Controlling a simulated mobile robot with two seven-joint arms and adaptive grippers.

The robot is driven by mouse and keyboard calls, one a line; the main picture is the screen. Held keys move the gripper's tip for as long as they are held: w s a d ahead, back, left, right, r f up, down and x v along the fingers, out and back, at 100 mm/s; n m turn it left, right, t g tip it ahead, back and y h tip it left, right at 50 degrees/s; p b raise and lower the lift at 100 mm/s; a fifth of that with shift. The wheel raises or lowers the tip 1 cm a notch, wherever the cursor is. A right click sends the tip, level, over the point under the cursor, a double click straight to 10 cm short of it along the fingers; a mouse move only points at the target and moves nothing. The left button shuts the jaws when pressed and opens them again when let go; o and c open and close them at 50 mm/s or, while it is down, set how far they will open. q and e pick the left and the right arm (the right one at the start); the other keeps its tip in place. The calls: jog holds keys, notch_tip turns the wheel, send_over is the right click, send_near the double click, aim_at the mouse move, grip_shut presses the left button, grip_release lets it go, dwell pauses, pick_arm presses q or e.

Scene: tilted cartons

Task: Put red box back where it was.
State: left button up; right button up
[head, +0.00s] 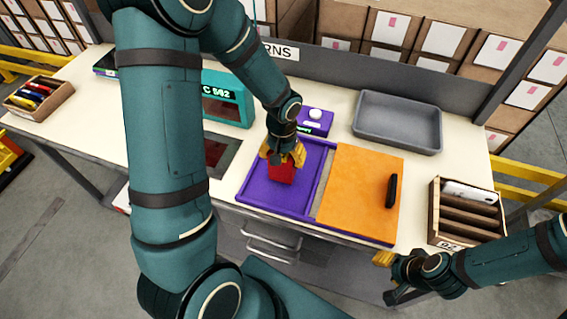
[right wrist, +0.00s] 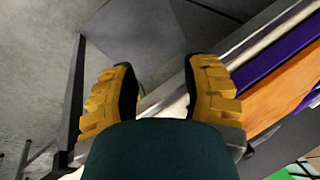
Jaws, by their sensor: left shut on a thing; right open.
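The red box (head: 281,173) is in my left gripper (head: 284,158), whose yellow fingers are shut on its upper part. The box is over the left half of the purple tray (head: 262,205); I cannot tell whether it touches the tray floor. An orange panel (head: 355,190) with a black handle (head: 391,190) covers the right half of the tray. My right gripper (head: 383,278) is low at the table's front edge, right of the tray. In the right wrist view its yellow fingers (right wrist: 162,95) are apart with nothing between them.
A grey bin (head: 398,125) stands behind the orange panel. A purple device (head: 315,122) stands behind the tray. A slotted wooden box (head: 465,212) is at the right. A teal unit (head: 228,98) and a box of markers (head: 38,97) are at the left.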

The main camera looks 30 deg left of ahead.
pick_arm(q)
notch_tip(320, 180, down, 2)
jog(key=shift+w+f+b, duration=0.1)
jog(key=shift+f+b, duration=0.15)
jog(key=shift+b, duration=0.35)
jog(key=shift+r, duration=0.1)
jog(key=o, duration=1.2)
